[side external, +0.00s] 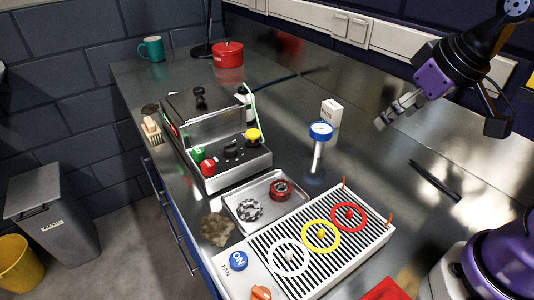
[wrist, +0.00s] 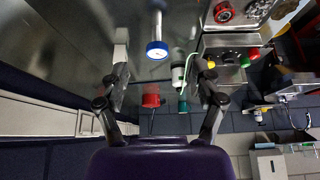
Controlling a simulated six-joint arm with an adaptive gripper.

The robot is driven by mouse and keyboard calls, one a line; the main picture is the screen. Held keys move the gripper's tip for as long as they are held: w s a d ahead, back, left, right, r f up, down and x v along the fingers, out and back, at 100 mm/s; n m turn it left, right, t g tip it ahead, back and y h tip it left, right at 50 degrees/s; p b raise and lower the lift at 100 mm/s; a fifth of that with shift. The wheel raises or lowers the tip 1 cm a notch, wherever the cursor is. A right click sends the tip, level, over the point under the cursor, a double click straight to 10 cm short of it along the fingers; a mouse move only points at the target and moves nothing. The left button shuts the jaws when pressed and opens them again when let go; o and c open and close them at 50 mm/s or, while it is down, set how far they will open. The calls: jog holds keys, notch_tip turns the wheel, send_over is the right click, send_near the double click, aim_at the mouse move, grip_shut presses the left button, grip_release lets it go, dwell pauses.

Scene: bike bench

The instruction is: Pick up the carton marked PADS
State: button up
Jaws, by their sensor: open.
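The carton marked PADS (side external: 331,112) is a small white upright box at the back of the steel bench, just behind the blue-topped gauge (side external: 320,132). My gripper (side external: 388,115) is raised to the right of the carton, apart from it, open and empty. In the wrist view, a pale box that looks like the carton (wrist: 121,42) shows just beyond the left fingertip. The space between the fingertips (wrist: 162,66) holds nothing close; its lettering cannot be read there.
The gauge also shows in the wrist view (wrist: 157,50), close beside the carton. A metal machine with coloured knobs (side external: 215,140), a parts tray (side external: 236,216) and a ringed grille (side external: 270,240) stand nearer. A dark rod (side external: 435,180) lies right. Bench between carton and rod is clear.

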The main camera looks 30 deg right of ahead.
jog(key=w+d, duration=0.3)
jog(key=w, duration=0.4)
jog(key=m+g, duration=0.1)
send_near(334, 116)
jog(key=x, duration=0.4)
jog(key=d+x, duration=0.1)
jog(key=x, duration=0.1)
jog(key=shift+w+r, duration=0.15)
jog(key=x, duration=0.5)
jog(key=shift+w+d+f, duration=0.25)
grip_shut()
